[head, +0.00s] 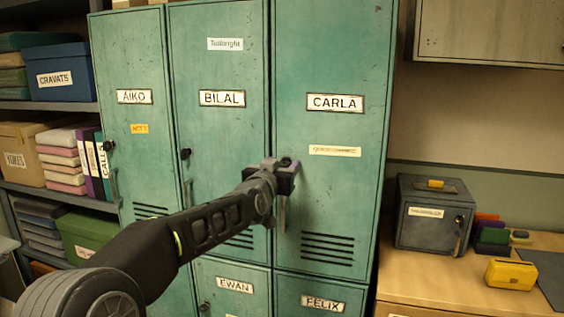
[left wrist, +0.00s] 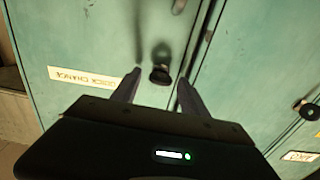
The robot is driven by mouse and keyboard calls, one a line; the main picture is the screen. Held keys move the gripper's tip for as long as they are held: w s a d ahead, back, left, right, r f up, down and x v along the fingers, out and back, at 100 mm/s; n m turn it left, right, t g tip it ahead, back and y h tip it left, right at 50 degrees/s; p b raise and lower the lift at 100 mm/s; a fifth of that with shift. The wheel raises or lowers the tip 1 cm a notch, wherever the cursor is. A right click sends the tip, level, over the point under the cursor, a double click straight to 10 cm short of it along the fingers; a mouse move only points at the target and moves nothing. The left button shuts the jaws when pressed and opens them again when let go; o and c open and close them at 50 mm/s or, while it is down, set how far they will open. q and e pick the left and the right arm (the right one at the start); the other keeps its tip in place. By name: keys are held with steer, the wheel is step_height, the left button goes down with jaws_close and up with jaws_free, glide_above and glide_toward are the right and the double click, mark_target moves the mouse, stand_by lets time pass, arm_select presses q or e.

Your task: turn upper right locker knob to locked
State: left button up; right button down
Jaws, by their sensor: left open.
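The upper right locker door (head: 330,125) is green and carries the name CARLA. Its small dark round knob (left wrist: 160,74) sits near the door's left edge in the head view. My left gripper (head: 284,178) is at that edge and largely covers the knob in the head view. In the left wrist view my open left gripper (left wrist: 158,80) has one finger on each side of the knob, with a visible gap on both sides. Whether the fingers touch the knob I cannot tell. The knob's turn position is not readable. My right gripper is not in view.
A door handle (head: 282,214) hangs just below my gripper. The BILAL door (head: 222,130) with its own knob (head: 185,154) is to the left. A grey box (head: 422,228) and a yellow hole punch (head: 511,274) stand on the wooden counter at right. Shelves fill the left.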

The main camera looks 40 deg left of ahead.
arm_select(q)
jaws_close()
stand_by(0.6)
